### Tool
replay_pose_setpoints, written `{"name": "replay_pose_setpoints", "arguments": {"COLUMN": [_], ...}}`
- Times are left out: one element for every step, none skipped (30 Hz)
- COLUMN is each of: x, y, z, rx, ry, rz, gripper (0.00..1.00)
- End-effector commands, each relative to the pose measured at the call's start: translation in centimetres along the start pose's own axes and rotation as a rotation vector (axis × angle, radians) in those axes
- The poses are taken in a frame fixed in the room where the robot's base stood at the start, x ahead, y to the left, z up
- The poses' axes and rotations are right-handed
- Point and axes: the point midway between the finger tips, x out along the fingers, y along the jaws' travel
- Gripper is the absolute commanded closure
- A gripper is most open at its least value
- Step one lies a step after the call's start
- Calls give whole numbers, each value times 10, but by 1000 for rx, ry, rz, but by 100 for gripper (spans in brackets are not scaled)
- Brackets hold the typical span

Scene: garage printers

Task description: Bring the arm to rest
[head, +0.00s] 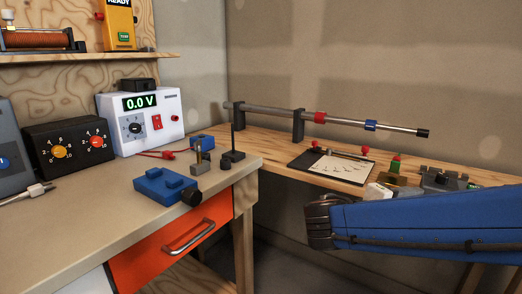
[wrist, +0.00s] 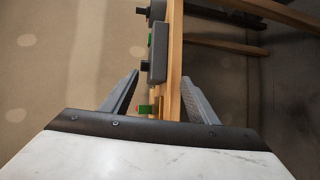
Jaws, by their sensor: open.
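My arm (head: 430,228) reaches in from the right edge in the head view, a blue link with a dark joint at its left end. It hangs in front of the back bench. My gripper (wrist: 160,77) shows in the wrist view with its two grey fingers spread apart. It is open, and I see nothing held between the fingers. The narrow edge of a wooden bench (wrist: 173,60) lies beyond the fingers, with a small green and red part (wrist: 145,109) beside it. In the head view the fingers are hidden or cannot be made out.
The back bench (head: 270,146) carries a long rod (head: 270,110) on stands, a panel (head: 335,168) and small fixtures. The left bench (head: 95,215) holds a white meter (head: 143,118), a black dial box (head: 68,145) and a blue vise (head: 165,186). An orange drawer (head: 150,258) is below.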

Motion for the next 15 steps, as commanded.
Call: {"name": "replay_pose_setpoints", "arguments": {"x": [6,8,12,14,16,18,19,19,18,16,13,8,4,-1,-8], "y": [-6,-11,-19,-24,-31,-41,-49,-58,-70,-79,-88,-100,-108,-115,-124], "z": [11,18,28,35,43,55,64,73,85,94,101,110,115,120,125], "rx": [1,-1,-3,-2,-2,2,7,14,26,38,50,71,90,110,140], "ry": [-22,-36,-53,-67,-80,-99,-113,-126,-140,-149,-156,-162,-163,-163,-160], "rz": [-42,-73,-117,-153,-192,-252,-301,-353,-426,-481,-535,-606,-657,-709,-776], "gripper": [46,46,46,46,46,46,46,46,46,46,46,46,46,46,46]}}
